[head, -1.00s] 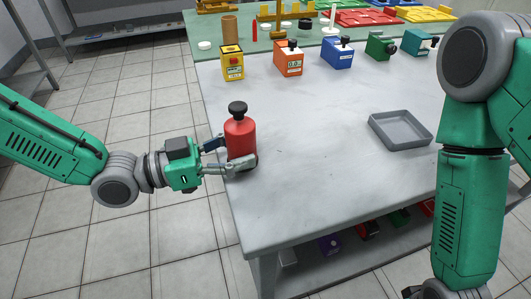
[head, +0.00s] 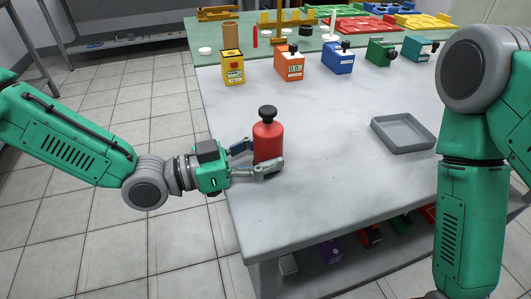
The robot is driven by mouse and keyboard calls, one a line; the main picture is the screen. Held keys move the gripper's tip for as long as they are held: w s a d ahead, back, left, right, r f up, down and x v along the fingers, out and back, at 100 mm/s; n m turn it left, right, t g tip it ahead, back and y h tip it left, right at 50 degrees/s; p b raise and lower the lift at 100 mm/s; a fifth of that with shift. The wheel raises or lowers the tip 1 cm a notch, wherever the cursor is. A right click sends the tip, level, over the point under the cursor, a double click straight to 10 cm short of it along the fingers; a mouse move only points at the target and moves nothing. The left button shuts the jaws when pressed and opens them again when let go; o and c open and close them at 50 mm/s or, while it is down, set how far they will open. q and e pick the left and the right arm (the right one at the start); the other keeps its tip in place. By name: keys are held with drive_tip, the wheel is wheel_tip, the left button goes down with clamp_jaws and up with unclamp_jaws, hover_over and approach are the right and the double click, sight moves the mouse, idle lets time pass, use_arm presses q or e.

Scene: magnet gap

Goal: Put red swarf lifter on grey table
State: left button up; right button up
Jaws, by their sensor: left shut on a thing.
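The red swarf lifter (head: 268,143), a red cylinder with a black knob on top, is upright at the left part of the grey table (head: 330,200). My left gripper (head: 262,160) is shut on its lower body, one finger on the near side and one behind. The lifter's base is partly hidden by the near finger, so I cannot tell whether it touches the table top. My right arm (head: 478,190) hangs at the right; its gripper is out of view.
A grey tray (head: 403,146) lies at the right of the table. A yellow box (head: 232,66), an orange box (head: 289,63), a blue box (head: 338,57) and other coloured boxes stand along the back. The table's middle is clear. Several items lie on the lower shelf.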

use_arm(q)
drive_tip(key=shift+s+f, duration=0.2)
drive_tip(key=shift+f, duration=0.5)
drive_tip(key=o, duration=1.4)
drive_tip(key=shift+s+f, duration=0.1)
drive_tip(key=shift+f, duration=0.05)
drive_tip(key=shift+r, duration=0.5)
drive_tip(key=shift+a+p, duration=0.35)
drive_tip(key=shift+p, duration=0.1)
drive_tip(key=v, duration=0.3)
drive_tip(key=p+v, duration=0.1)
drive_tip(key=v, duration=0.3)
drive_tip(key=r+p+v, duration=0.1)
drive_tip(key=v, duration=0.2)
drive_tip(key=shift+a, duration=0.4)
drive_tip(key=shift+a+f, duration=0.1)
